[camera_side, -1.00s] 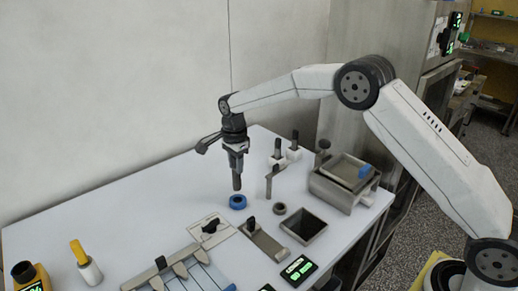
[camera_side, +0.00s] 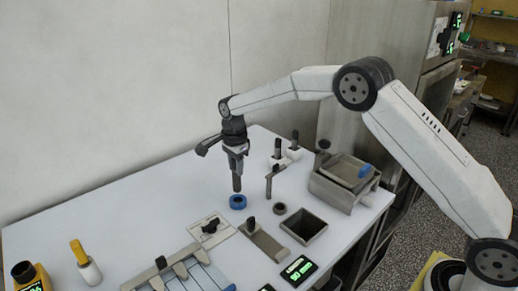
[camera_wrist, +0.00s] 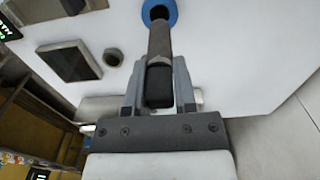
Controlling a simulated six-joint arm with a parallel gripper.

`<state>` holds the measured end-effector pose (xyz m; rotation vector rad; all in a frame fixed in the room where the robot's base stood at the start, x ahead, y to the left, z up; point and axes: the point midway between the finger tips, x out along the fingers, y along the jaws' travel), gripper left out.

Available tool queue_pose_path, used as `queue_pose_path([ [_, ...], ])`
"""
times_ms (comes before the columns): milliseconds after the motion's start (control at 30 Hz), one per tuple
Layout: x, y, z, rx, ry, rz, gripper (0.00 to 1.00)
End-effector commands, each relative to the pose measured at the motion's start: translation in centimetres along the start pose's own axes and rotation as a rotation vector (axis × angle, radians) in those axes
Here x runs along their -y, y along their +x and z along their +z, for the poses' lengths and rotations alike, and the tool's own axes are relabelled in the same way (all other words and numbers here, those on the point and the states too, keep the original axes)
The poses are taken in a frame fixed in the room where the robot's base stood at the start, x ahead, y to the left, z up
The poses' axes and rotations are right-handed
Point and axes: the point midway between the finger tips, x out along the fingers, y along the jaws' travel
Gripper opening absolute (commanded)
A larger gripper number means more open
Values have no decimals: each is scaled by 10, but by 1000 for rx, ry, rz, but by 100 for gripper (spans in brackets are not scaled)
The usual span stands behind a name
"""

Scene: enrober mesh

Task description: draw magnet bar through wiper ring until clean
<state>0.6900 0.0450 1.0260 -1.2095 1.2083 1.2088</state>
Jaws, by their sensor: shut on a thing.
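My gripper (camera_side: 236,168) is shut on a dark grey magnet bar (camera_side: 237,184) that hangs upright below the fingers. In the wrist view the bar (camera_wrist: 159,42) has a black grip end between the fingers and a brownish-grey shaft reaching away from them. The blue wiper ring (camera_side: 238,202) lies on the white table right under the bar. In the side view the bar's lower end is just above the ring or at its opening; I cannot tell whether it is inside. In the wrist view the bar's tip overlaps the ring (camera_wrist: 171,10).
To the right stand a bent post (camera_side: 270,184), a small grey ring (camera_side: 279,208), an open square bin (camera_side: 304,225) and a metal box (camera_side: 334,193). White holders with dark-handled pieces (camera_side: 293,152) stand behind. A flat plate (camera_side: 263,240) lies in front.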

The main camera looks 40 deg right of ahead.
Motion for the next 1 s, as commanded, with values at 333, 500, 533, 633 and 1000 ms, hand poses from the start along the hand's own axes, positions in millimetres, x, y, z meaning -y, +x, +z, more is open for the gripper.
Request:
queue_pose_path([
  [333,0,18,0,0,0,0,0],
  [500,0,26,0,0,0,1,0],
  [533,0,27,0,0,0,0,0],
  [633,0,32,0,0,0,1,0],
  [1000,0,50,0,0,0,0,0],
])
